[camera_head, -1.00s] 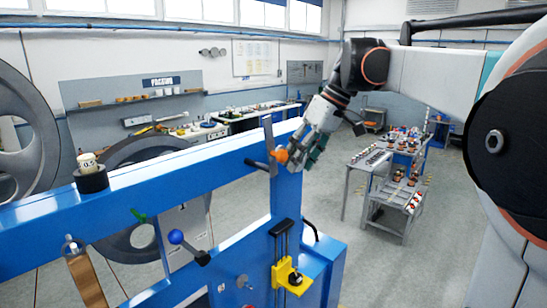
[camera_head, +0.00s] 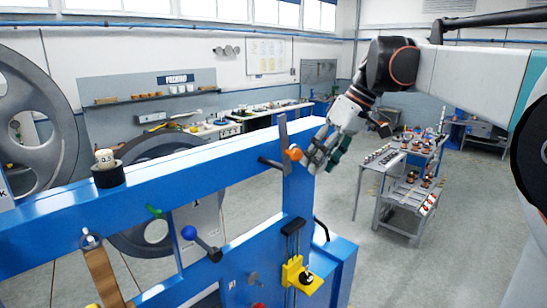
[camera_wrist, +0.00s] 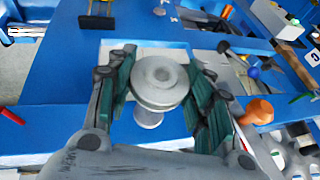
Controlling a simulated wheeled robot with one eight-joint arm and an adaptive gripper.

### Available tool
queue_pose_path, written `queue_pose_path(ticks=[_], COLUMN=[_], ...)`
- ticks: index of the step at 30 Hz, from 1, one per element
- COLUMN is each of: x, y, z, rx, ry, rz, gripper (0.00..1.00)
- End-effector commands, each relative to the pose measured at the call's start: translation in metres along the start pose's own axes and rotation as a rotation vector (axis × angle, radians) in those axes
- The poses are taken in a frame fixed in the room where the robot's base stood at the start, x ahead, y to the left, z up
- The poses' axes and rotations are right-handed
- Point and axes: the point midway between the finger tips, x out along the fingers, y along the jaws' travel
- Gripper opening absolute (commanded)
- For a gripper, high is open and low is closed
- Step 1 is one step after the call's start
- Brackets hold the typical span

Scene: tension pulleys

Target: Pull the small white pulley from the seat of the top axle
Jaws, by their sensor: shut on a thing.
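The small white pulley (camera_wrist: 160,82) sits between my two fingers in the wrist view, its round face and centre hole toward the camera. My gripper (camera_wrist: 158,90) is shut on it, with green pads against both sides. A short pale cylinder (camera_wrist: 149,118) shows just below the pulley; I cannot tell whether it is the axle or part of the pulley. In the head view my gripper (camera_head: 322,158) is just right of the blue frame's upright post (camera_head: 298,190), near an orange knob (camera_head: 295,153). The pulley cannot be made out there.
The orange knob (camera_wrist: 258,110) is close right of my fingers in the wrist view. The blue frame's top beam (camera_head: 200,155) runs left. A blue-balled lever (camera_head: 190,233) and yellow bracket (camera_head: 297,273) are lower. A grey cart (camera_head: 395,180) stands behind at right.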

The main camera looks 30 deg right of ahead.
Motion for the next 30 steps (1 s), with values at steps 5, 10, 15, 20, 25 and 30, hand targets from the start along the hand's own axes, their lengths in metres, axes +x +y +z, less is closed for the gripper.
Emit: queue_pose_path(ticks=[5,10,15,20,25,30], x=[-0.001,-0.005,-0.010,-0.014,-0.015,-0.015], y=[0.000,0.000,0.000,0.000,-0.001,-0.002], z=[0.002,0.011,0.023,0.033,0.038,0.038], rx=[0.000,0.002,0.001,0.002,0.000,0.000], ry=[0.000,0.000,0.000,0.000,0.000,0.000], rz=[0.000,0.000,0.000,0.000,0.000,0.000], gripper=[0.22,0.22,0.22,0.22,0.22,0.22])
